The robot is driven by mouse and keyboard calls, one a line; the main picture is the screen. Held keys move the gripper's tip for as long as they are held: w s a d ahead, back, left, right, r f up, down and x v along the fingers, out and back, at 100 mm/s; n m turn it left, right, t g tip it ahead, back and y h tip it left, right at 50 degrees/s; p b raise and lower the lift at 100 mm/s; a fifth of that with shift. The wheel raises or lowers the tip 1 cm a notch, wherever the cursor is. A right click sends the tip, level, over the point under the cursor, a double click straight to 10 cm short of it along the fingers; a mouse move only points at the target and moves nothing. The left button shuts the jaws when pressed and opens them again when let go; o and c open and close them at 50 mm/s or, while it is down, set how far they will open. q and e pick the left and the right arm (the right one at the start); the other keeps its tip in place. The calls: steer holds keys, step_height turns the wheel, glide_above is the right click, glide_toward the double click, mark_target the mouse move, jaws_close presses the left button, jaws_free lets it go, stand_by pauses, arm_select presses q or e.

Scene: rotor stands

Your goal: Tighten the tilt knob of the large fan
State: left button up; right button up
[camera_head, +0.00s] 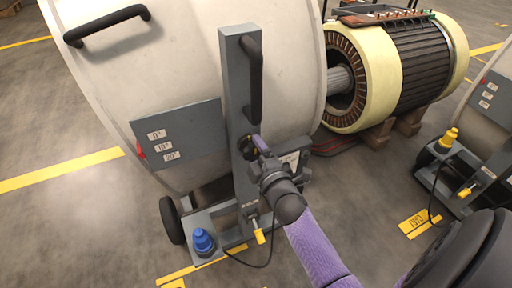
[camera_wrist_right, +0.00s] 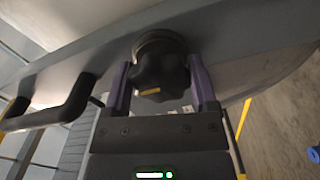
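The large fan (camera_head: 190,85) is a big pale drum on a grey wheeled stand with a grey upright (camera_head: 239,110). Its black lobed tilt knob (camera_wrist_right: 160,75) shows in the right wrist view, with a small yellow mark on its face. In the head view my right gripper (camera_head: 258,147) is at the upright below its black handle and mostly hides the knob. In the right wrist view its two purple fingers (camera_wrist_right: 160,85) stand either side of the knob, with a narrow gap at the left finger. My left gripper is not in view.
A grey plate (camera_head: 180,142) with angle labels is on the drum. A blue plug (camera_head: 203,241) and a yellow-handled lever (camera_head: 259,236) are on the stand's base. A large motor (camera_head: 400,65) lies behind at right, and another stand (camera_head: 470,160) is at far right.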

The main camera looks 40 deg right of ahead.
steer(key=o, duration=0.3)
arm_select(q)
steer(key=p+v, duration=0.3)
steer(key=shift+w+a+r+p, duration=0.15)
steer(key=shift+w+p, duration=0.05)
steer(key=shift+p, duration=0.1)
arm_select(e)
steer(key=v, duration=1)
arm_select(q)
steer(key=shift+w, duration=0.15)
arm_select(e)
steer(key=shift+a+f, duration=0.1)
